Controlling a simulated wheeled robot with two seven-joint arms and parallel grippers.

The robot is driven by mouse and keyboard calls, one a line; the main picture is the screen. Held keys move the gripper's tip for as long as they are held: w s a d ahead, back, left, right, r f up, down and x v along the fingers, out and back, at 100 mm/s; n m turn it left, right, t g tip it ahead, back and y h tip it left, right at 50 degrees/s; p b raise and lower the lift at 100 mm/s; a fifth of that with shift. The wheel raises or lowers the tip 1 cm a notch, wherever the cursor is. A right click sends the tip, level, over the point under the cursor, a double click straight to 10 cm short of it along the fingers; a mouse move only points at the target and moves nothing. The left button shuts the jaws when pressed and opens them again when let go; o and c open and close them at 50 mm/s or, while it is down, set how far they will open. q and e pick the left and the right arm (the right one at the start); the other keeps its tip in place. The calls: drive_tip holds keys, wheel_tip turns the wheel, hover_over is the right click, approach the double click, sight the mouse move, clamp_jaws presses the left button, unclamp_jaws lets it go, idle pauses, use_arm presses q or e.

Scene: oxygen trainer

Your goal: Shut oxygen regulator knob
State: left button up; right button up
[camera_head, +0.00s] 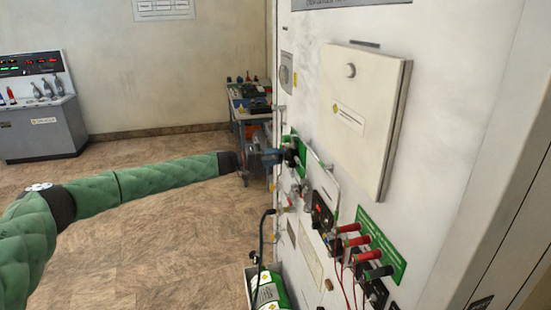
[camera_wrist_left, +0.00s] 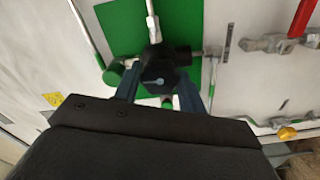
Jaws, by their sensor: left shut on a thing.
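The oxygen regulator knob (camera_wrist_left: 158,73) is a dark, lobed knob in front of a green plate (camera_wrist_left: 119,23) on the white panel. My left gripper (camera_wrist_left: 160,92) is shut on it, with one blue-grey finger on each side. In the head view, my left gripper (camera_head: 268,158) reaches the panel's left part from the left, beside dark fittings (camera_head: 291,158). The knob itself is largely hidden by the gripper there. My right gripper is in neither view.
A white box (camera_head: 362,115) juts from the panel above right. Red-handled connectors (camera_head: 352,240) with cables sit lower right. A green and white cylinder (camera_head: 268,290) stands below with a black hose. A cart (camera_head: 247,105) and a grey console (camera_head: 40,132) stand behind. The floor at left is clear.

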use_arm(q)
drive_tip(key=shift+f+n, duration=0.1)
drive_tip(key=shift+n, duration=0.6)
drive_tip(key=o, duration=1)
drive_tip(key=shift+c, duration=0.2)
